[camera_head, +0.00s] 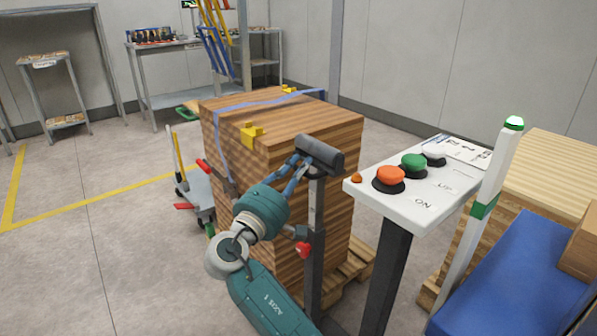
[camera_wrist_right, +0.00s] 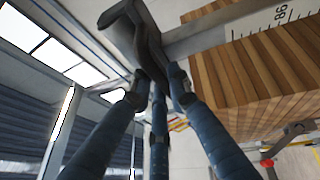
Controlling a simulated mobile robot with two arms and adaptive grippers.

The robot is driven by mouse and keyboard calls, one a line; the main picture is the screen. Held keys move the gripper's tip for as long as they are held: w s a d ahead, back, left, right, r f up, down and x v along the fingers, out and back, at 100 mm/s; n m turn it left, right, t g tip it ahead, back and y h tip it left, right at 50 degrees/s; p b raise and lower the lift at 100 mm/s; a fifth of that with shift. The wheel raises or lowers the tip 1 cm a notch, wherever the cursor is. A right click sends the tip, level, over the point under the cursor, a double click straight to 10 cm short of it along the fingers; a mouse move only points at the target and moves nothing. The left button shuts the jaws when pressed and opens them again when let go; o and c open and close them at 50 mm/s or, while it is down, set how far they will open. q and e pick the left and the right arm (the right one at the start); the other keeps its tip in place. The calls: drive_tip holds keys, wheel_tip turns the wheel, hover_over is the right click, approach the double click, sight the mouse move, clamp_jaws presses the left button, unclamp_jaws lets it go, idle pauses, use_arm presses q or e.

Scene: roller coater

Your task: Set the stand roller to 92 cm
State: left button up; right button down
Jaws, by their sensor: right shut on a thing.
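The stand roller (camera_head: 320,153) is a dark grey cylinder on top of an upright post, in front of the wooden stack in the head view. My right gripper (camera_head: 298,164) is shut on the head of the stand roller, just under the cylinder. Its blue fingers (camera_wrist_right: 158,82) close there in the wrist view. A red knob (camera_head: 303,249) sits lower on the post. My left gripper is not in view.
A strapped wooden stack (camera_head: 235,165) stands on a pallet right behind the post. A control panel (camera_head: 430,190) with orange, green and white buttons stands close to the right. A trolley (camera_head: 195,195) is at the left. Floor at the left front is clear.

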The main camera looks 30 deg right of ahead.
drive_tip(key=shift+r, duration=0.15)
drive_tip(key=c, duration=1.6)
unclamp_jaws()
drive_tip(key=shift+c, duration=0.2)
drive_tip(key=shift+f, duration=0.2)
drive_tip(key=v, duration=1.2)
drive_tip(key=shift+s+d, duration=0.1)
